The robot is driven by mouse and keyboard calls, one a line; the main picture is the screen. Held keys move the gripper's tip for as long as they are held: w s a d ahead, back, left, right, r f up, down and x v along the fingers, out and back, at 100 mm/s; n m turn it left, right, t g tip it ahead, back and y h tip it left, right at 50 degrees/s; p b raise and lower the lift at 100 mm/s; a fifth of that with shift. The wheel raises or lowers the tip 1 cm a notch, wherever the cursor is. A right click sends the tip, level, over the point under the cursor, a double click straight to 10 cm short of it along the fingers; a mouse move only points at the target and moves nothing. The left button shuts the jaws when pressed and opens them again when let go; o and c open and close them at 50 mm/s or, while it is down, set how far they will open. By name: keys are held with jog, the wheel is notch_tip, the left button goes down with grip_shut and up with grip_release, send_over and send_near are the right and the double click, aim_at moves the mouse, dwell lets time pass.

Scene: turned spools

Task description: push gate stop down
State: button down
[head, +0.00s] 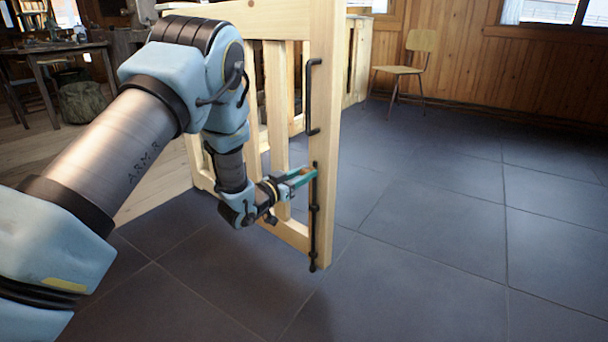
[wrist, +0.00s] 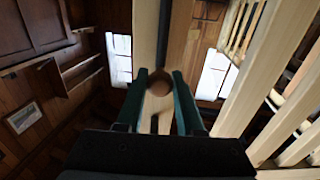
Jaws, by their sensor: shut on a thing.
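The gate stop (head: 314,225) is a thin black upright rod on the end post of a pale wooden gate (head: 325,120). Its lower tip is near the post's foot; whether it touches the floor I cannot tell. My gripper (head: 312,172), with green fingers, reaches from the left and is shut on the upper part of the gate stop. In the wrist view my gripper (wrist: 160,74) has the dark rod (wrist: 165,38) between its fingertips. The exact contact is partly hidden by the fingers. A round brown spot shows between the fingers.
A black pull handle (head: 310,97) sits on the same post above my gripper. Gate slats (head: 273,105) stand close behind my wrist. Dark tiled floor (head: 430,225) is clear to the right. A wooden chair (head: 408,62) stands at the back wall, and a workbench (head: 65,52) at the far left.

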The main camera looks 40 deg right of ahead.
dwell(0.4)
notch_tip(320, 180, down, 4)
jog(key=shift+r+b, duration=0.2)
jog(key=shift+b, duration=0.55)
jog(key=c, duration=0.6)
grip_release()
jog(key=shift+r, duration=0.1)
jog(key=a+p, duration=0.1)
jog(key=a, duration=0.2)
jog(key=a+p, duration=0.1)
jog(key=a, duration=0.3)
jog(key=s+a+p, duration=0.1)
jog(key=a, duration=0.2)
jog(key=shift+a, duration=0.4)
